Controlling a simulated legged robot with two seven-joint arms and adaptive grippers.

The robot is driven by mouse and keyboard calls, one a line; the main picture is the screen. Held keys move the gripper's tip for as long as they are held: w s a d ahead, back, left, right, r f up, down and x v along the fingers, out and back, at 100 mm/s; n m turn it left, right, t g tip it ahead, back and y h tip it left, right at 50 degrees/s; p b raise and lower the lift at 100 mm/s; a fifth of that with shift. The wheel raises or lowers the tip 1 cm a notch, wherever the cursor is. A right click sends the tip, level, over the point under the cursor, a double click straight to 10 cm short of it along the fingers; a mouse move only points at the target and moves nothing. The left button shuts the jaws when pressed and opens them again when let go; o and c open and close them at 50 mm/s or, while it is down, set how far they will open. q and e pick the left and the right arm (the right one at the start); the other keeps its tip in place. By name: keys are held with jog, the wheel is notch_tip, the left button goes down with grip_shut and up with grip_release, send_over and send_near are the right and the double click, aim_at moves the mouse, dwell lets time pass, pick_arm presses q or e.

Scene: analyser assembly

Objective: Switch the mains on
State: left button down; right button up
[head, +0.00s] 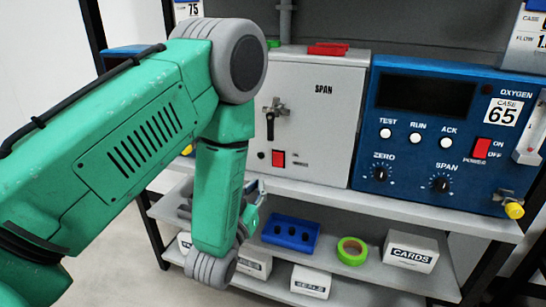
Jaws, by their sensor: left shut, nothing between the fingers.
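A grey cabinet (335,95) marked SPAN carries a red rocker switch (278,158) at its lower left; the small label beside it is too small to read. A blue analyser panel (420,115) marked OXYGEN and CASE 65 has another red rocker switch (481,148) labelled POWER, with ON above OFF. I cannot tell the position of either switch for sure. My left gripper (257,188) is shut and empty, below and left of the cabinet's switch and apart from it, partly hidden by my green forearm. My right gripper is out of view.
A black handle (272,112) sticks out from the cabinet above its switch. The blue panel has buttons, ZERO and SPAN knobs and a yellow-tipped valve (513,210). The lower shelf holds a blue tray (290,233), green tape (351,251) and a CARDS box (411,250).

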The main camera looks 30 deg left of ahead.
aim_at(277, 155)
pick_arm(q)
jog(key=x, duration=0.3)
jog(key=b+x, duration=0.1)
jog(key=x, duration=0.2)
jog(key=d+x, duration=0.1)
jog(key=x, duration=0.2)
jog(key=shift+w+a+r+b, duration=0.1)
jog(key=shift+w+r+b, duration=0.05)
jog(key=shift+w+b, duration=0.2)
jog(key=shift+w+a, duration=0.4)
jog(key=shift+w, duration=0.15)
jog(key=shift+d, duration=0.1)
jog(key=shift+w+r, duration=0.2)
jog(key=shift+s, duration=0.1)
